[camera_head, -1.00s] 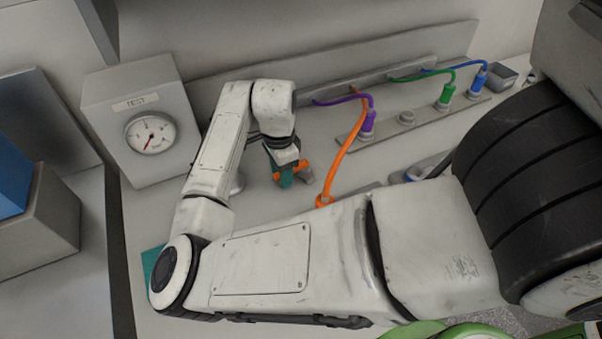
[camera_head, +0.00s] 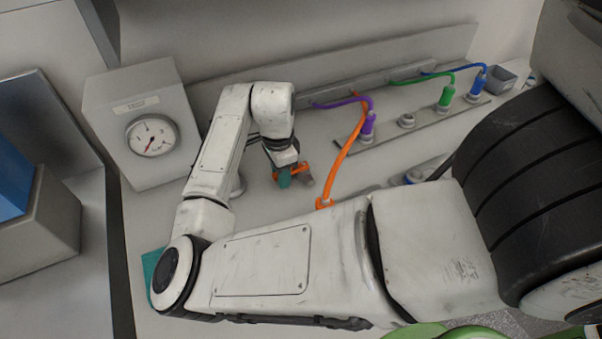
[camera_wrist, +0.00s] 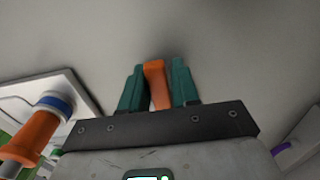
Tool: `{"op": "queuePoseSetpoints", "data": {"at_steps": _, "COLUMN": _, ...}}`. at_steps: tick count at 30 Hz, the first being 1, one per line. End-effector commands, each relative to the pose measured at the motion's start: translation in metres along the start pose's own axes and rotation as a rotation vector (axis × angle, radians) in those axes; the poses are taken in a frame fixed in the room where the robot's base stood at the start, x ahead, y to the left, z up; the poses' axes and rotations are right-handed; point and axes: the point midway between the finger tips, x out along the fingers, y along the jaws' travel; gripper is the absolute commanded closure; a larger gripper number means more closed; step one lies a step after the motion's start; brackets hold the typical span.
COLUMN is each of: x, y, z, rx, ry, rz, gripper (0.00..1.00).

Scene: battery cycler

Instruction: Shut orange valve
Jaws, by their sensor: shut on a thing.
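The orange valve handle (camera_head: 303,168) is at the wall-side middle of the bench in the head view, partly covered by my gripper (camera_head: 286,178). In the wrist view the orange handle (camera_wrist: 155,84) stands between the two teal fingers of my gripper (camera_wrist: 157,82), which is shut on it. A grey part of the valve (camera_head: 308,180) shows just right of the fingers. The rest of the valve body is hidden.
A gauge box (camera_head: 150,135) marked TEST stands to the left. An orange cable (camera_head: 343,160) runs close to the right of my gripper. Purple (camera_head: 368,122), green (camera_head: 445,95) and blue (camera_head: 479,82) plugs stand in a strip farther right.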

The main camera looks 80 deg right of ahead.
Motion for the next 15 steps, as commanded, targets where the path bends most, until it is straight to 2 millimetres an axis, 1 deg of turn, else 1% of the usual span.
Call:
{"op": "queuePoseSetpoints", "data": {"at_steps": 5, "x": -0.0005, "y": -0.0025, "z": 0.0003, "rx": 0.0, "ry": 0.001, "rz": -0.008, "gripper": 0.76}}
{"op": "queuePoseSetpoints", "data": {"at_steps": 6, "x": -0.0006, "y": -0.0026, "z": 0.0004, "rx": 0.0, "ry": 0.001, "rz": -0.008, "gripper": 0.67}}
{"op": "queuePoseSetpoints", "data": {"at_steps": 8, "x": -0.0006, "y": -0.0026, "z": 0.0004, "rx": 0.0, "ry": 0.001, "rz": -0.008, "gripper": 0.63}}
{"op": "queuePoseSetpoints", "data": {"at_steps": 15, "x": -0.0018, "y": -0.0025, "z": 0.0009, "rx": 0.0, "ry": 0.0, "rz": -0.007, "gripper": 0.63}}
